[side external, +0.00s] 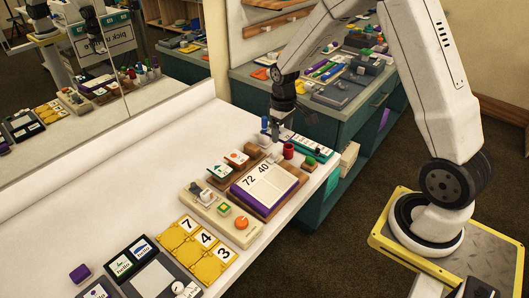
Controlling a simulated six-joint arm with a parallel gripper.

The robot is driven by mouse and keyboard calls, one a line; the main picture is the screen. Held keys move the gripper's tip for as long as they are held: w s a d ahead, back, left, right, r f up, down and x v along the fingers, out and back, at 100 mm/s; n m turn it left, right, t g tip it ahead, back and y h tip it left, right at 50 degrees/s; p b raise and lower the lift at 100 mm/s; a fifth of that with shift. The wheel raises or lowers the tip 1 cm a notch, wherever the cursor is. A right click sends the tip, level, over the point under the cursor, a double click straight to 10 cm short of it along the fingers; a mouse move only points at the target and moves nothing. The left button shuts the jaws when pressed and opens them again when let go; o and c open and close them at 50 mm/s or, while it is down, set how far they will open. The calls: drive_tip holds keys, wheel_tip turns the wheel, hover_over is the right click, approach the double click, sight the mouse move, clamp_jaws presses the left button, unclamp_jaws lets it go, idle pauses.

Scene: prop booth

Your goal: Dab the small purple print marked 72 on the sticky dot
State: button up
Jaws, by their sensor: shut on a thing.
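A purple-edged board (290,193) lies on a wooden base near the table's right edge. Its pale page carries the numbers 72 (249,181) and 40; I cannot tell whether this 72 is the small print. My gripper (273,136) points down behind the board, near a red cup (288,151). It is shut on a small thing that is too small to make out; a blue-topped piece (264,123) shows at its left. An orange round spot (241,223) sits on a beige panel (211,207) in front of the board; I cannot tell whether it is the sticky dot.
Yellow tiles (188,253) numbered 7, 4 and 3 lie nearer the camera. A dark tray (123,279) with cards and a purple block (79,273) are at lower left. A teal strip (312,147) lies at the right edge. The white table's (130,180) left side is clear. A mirror reflects the props.

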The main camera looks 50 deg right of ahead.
idle(0.4)
drive_tip(key=w+a+f, duration=0.2)
drive_tip(key=a+f, duration=0.1)
drive_tip(key=a, duration=0.9)
hover_over(226, 208)
wheel_tip(226, 208, down, 3)
drive_tip(key=shift+w+r, duration=0.1)
drive_tip(key=shift+f, duration=0.2)
drive_tip(key=shift+f, duration=2.25)
drive_tip(key=shift+f, duration=0.65)
idle(0.8)
